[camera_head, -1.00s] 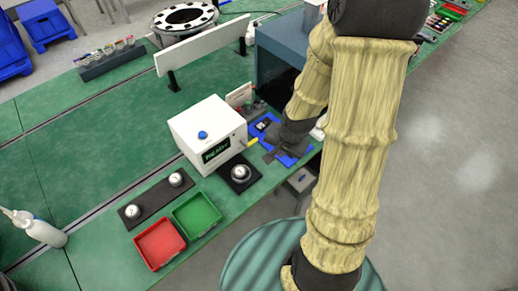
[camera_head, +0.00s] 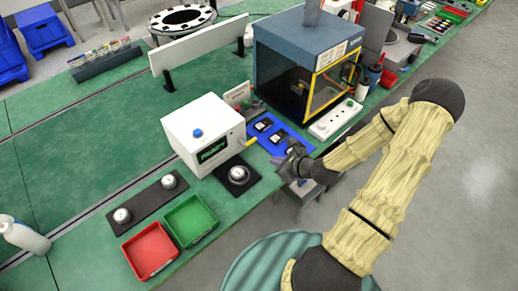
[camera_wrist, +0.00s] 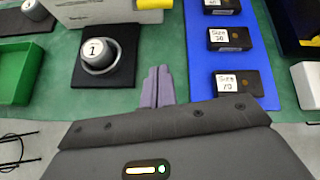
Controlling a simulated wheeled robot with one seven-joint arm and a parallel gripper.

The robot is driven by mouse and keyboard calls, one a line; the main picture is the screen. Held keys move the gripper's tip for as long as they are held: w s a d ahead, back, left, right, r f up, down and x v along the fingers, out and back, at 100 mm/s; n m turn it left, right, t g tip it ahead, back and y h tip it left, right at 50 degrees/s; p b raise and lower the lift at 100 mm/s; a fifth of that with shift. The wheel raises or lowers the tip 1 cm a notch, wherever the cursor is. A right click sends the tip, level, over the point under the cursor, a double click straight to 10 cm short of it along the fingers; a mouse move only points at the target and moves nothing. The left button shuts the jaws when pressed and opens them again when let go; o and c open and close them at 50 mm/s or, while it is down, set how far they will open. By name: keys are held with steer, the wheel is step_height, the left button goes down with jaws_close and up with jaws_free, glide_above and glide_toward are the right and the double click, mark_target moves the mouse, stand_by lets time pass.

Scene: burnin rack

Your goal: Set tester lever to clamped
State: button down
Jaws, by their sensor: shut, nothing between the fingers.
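The tester is a white box (camera_head: 203,134) with a blue button on top and a dark display with green text on its front. Its yellow lever (camera_head: 251,142) sticks out at the right side, near the blue mat. The wrist view shows part of a yellow piece (camera_wrist: 152,4) at the top edge, beside the white box (camera_wrist: 90,12). My gripper (camera_head: 286,161) is by the table's front edge, right of the tester and apart from the lever. In the wrist view its fingers (camera_wrist: 158,86) are together and empty, between the black pad and the blue mat.
A blue mat (camera_wrist: 203,83) holds several labelled black modules (camera_wrist: 237,84). A black pad (camera_head: 251,184) carries a round weight-like piece marked 1 (camera_wrist: 98,50). Green (camera_head: 190,220) and red (camera_head: 150,250) trays lie left. A blue chamber (camera_head: 283,60) and white power strip (camera_head: 335,119) stand right.

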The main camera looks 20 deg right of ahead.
steer(key=shift+w+d+f+m+t, duration=0.1)
steer(key=shift+w+d+m+t, duration=0.2)
steer(key=shift+m, duration=0.3)
steer(key=shift+w+d+m+t, duration=0.1)
steer(key=shift+w+m+t, duration=0.1)
steer(key=shift+m+t, duration=0.3)
steer(key=shift+a, duration=0.1)
steer(key=shift+s, duration=0.1)
steer(key=shift+w+f, duration=0.1)
steer(key=shift+w, duration=0.15)
steer(key=p+x, duration=0.1)
steer(key=x, duration=0.8)
steer(key=shift+w+a+f, duration=0.15)
steer(key=shift+a+f, duration=0.1)
steer(key=shift+a, duration=0.05)
step_height(320, 180, up, 3)
steer(key=shift+w+r+p, duration=0.1)
steer(key=shift+w+p, duration=0.1)
steer(key=shift+p, duration=0.85)
steer(key=shift+r, duration=0.45)
